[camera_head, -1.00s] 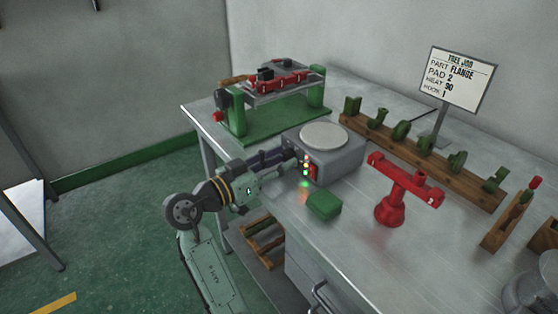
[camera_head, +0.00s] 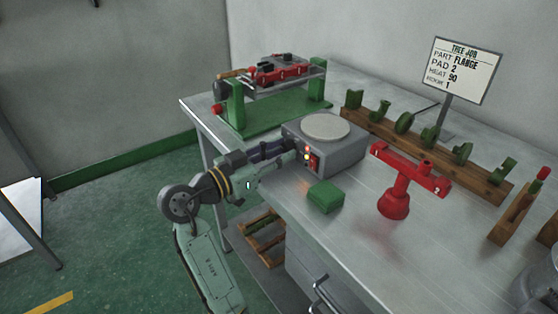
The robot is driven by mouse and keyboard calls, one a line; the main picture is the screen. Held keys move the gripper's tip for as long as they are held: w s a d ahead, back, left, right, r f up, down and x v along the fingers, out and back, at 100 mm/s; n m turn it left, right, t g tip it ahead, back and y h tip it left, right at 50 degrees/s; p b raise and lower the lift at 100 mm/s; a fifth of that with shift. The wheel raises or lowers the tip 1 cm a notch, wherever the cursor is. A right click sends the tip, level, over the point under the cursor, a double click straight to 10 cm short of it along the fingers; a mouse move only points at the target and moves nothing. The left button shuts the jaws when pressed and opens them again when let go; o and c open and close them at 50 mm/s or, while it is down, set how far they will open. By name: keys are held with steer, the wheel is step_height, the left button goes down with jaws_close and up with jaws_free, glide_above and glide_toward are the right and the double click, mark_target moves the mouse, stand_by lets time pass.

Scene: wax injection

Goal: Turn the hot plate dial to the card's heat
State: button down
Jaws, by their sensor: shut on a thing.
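The grey hot plate (camera_head: 345,154) with a round pale top stands on the metal bench. Its front has small lights, red and yellowish (camera_head: 307,156), and a red switch (camera_head: 315,163). My gripper (camera_head: 292,152) reaches in from the left to the left part of that front and is shut on the dial. The dial and its markings are hidden behind my gripper, so its setting cannot be read. The white card (camera_head: 462,72) on a stand reads TREE JOB, PART FLANGE, PAD 2, HEAT 90, and a last line that looks like HOOK 1.
A green block (camera_head: 325,197) lies in front of the hot plate. A red T-shaped stand (camera_head: 395,202) is to its right. A wooden rack (camera_head: 470,178) with several green parts runs behind. A green-framed press (camera_head: 236,104) stands at the back left.

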steer(key=m+b, duration=0.2)
steer(key=b, duration=0.2)
steer(key=f+m+b, duration=0.1)
steer(key=m+b, duration=0.1)
steer(key=b, duration=0.2)
steer(key=shift+a+m, duration=0.1)
steer(key=shift+m, duration=0.2)
steer(key=m+b, duration=0.1)
steer(key=b, duration=0.1)
steer(key=m+b, duration=0.2)
steer(key=b, duration=0.1)
steer(key=shift+r+m, duration=0.25)
steer(key=shift+m, duration=0.05)
steer(key=shift+w+r+m+b, duration=0.1)
steer(key=shift+r+m+b, duration=0.05)
steer(key=shift+m+b, duration=0.7)
steer(key=shift+r+h, duration=0.1)
steer(key=shift+h, duration=0.2)
steer(key=c, duration=1.3)
jaws_free()
